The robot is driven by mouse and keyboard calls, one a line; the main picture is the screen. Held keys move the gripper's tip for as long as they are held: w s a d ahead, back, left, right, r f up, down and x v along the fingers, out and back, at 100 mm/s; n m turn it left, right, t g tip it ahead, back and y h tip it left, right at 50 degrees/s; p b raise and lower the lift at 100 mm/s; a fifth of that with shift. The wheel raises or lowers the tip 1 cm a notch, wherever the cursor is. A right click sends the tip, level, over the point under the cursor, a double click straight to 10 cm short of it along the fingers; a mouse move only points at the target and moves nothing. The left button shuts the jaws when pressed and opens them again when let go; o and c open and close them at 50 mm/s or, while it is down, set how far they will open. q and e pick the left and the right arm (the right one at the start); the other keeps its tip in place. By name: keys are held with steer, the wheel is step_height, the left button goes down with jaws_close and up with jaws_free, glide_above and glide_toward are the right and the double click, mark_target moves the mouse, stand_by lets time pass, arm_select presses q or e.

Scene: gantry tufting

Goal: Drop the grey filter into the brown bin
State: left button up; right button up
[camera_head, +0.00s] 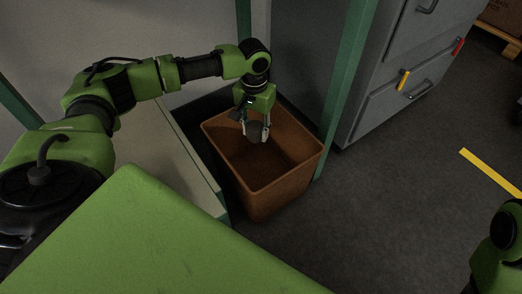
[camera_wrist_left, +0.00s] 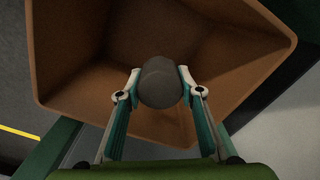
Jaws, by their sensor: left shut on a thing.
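The grey filter (camera_head: 255,132) is a small dark grey round piece held between the fingers of my left gripper (camera_head: 257,130). In the left wrist view the filter (camera_wrist_left: 161,83) sits between the two fingertips of the left gripper (camera_wrist_left: 160,84), which is shut on it. The brown bin (camera_head: 229,158) stands open on the floor. The gripper points down over its opening, toward the back left part. In the left wrist view the bin's inner wall (camera_wrist_left: 70,50) surrounds the filter. How deep the filter hangs is hard to tell. My right gripper is not in view.
A green post (camera_head: 344,85) stands right behind the bin. A light worktop (camera_head: 192,170) lies to the bin's left. A grey drawer cabinet (camera_head: 395,70) stands behind at right. The dark floor right of the bin is mostly clear, with a yellow strip (camera_head: 490,172).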

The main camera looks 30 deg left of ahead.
arm_select(q)
steer(key=o, duration=1.3)
step_height(320, 180, up, 12)
steer(key=shift+r, duration=0.1)
